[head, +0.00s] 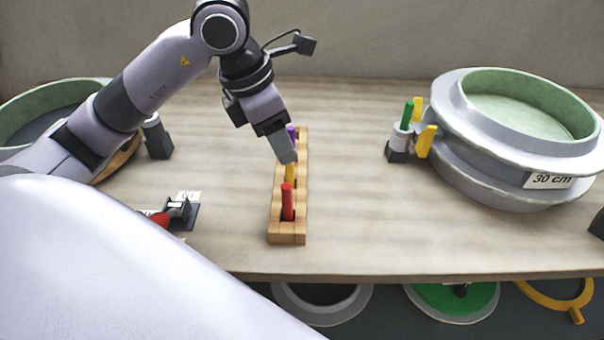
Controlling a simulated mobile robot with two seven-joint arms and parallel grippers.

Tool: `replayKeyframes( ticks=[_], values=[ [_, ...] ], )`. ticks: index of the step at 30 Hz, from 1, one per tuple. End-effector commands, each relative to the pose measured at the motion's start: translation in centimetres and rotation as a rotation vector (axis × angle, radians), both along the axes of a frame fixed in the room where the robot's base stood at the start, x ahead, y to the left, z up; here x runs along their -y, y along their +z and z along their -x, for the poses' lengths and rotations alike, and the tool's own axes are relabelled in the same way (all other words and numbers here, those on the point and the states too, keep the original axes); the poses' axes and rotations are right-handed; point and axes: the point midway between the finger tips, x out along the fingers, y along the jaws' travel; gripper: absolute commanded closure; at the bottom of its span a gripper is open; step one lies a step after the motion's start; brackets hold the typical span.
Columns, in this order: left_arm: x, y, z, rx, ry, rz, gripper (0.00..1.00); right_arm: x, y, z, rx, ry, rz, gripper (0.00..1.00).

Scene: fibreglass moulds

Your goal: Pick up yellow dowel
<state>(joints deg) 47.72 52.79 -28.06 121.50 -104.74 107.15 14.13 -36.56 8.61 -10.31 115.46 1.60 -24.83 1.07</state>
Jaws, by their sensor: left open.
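The yellow dowel (289,173) stands upright in a wooden block rack (287,238) near the middle of the table. A red dowel (287,202) stands in front of it and a purple dowel (292,133) behind it, in the same rack. My left gripper (287,158) is open and points down at the top of the yellow dowel, whose upper end it hides. I cannot tell whether the fingers touch the dowel. My right gripper is not in view.
A large grey round mould (470,150) with a "30 cm" label stands at the right, with green (407,115) and yellow pieces beside it. Another round mould (75,92) is at the left. A small black device (180,212) lies near the front left.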

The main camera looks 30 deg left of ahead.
Motion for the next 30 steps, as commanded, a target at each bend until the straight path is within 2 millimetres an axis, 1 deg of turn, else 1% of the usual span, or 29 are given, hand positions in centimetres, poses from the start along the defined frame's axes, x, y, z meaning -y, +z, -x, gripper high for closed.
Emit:
replayKeyframes(
  ticks=[8,12,15,18,23,24,26,27,28,30],
  values=[
    [0.7,-3.1,-0.7,-0.006,-0.002,0.003,0.54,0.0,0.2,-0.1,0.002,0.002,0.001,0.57],
    [1.2,-5.2,-1.2,-0.007,-0.001,0.004,0.54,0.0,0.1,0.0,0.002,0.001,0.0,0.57],
    [1.4,-6.1,-1.5,-0.004,-0.002,0.002,0.54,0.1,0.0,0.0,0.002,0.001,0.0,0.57],
    [1.4,-6.5,-1.6,-0.003,-0.002,0.002,0.54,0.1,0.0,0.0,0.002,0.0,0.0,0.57],
    [1.4,-6.5,-1.6,-0.002,-0.002,0.003,0.54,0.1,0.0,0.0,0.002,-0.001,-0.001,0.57],
    [1.4,-6.4,-1.6,-0.002,-0.002,0.003,0.6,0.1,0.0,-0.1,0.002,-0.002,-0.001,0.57],
    [1.4,-6.4,-1.6,-0.002,-0.002,0.003,0.8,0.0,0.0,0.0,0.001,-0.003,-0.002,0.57],
    [1.4,-6.4,-1.6,-0.002,-0.002,0.003,0.93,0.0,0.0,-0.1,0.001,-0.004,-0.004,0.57],
    [1.4,-6.4,-1.6,-0.002,-0.002,0.003,1.0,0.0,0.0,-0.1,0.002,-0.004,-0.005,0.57],
    [1.4,-6.4,-1.6,-0.001,-0.002,0.003,1.0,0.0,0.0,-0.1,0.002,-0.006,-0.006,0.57]
  ],
)
